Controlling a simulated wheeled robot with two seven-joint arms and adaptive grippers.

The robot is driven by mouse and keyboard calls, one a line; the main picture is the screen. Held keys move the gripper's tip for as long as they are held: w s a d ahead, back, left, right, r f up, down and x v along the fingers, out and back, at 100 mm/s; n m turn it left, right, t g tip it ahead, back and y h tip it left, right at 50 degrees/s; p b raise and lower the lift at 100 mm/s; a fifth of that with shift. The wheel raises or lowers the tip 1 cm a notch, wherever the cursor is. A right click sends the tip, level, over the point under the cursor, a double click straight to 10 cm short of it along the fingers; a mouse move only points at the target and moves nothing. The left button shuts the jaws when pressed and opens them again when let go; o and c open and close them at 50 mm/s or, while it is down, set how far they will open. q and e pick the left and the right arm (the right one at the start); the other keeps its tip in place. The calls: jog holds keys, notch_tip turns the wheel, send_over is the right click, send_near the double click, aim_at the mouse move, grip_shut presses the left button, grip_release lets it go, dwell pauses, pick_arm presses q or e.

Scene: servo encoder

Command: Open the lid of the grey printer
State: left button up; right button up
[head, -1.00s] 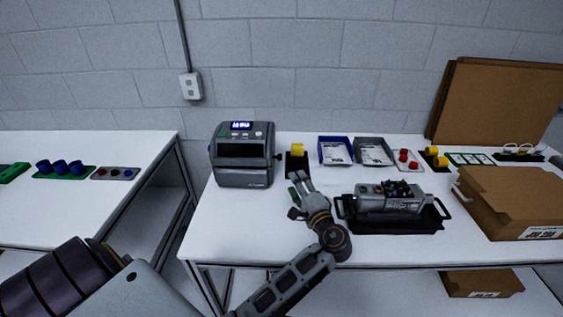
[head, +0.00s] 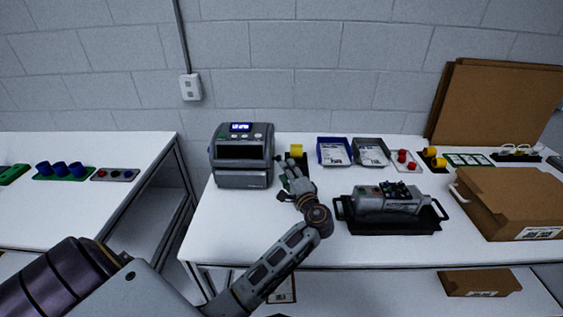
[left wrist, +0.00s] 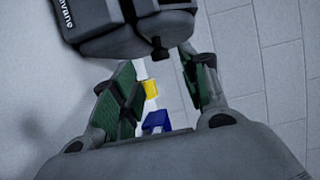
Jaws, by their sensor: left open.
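The grey printer (head: 242,156) stands at the left of the white table in the head view, its lid down and its small blue screen lit. A dark knob (head: 277,158) sticks out of its right side. My left gripper (head: 287,172) is open and empty, just right of the printer near that knob. In the left wrist view the printer (left wrist: 125,30) fills the top, with the knob (left wrist: 159,48) just beyond and between the open fingers (left wrist: 155,85). I cannot tell whether a finger touches the printer. My right gripper is not in view.
A yellow part on a black stand (head: 296,151) is right behind my left gripper. A blue tray (head: 334,152) and a grey tray (head: 370,153) stand further right. A black tray (head: 400,228) holding a grey device is near the table's front. Front-left table top is clear.

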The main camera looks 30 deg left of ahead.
pick_arm(q)
jog(key=x, duration=0.6)
jog(key=shift+p, duration=0.35)
jog(key=c, duration=0.7)
grip_shut()
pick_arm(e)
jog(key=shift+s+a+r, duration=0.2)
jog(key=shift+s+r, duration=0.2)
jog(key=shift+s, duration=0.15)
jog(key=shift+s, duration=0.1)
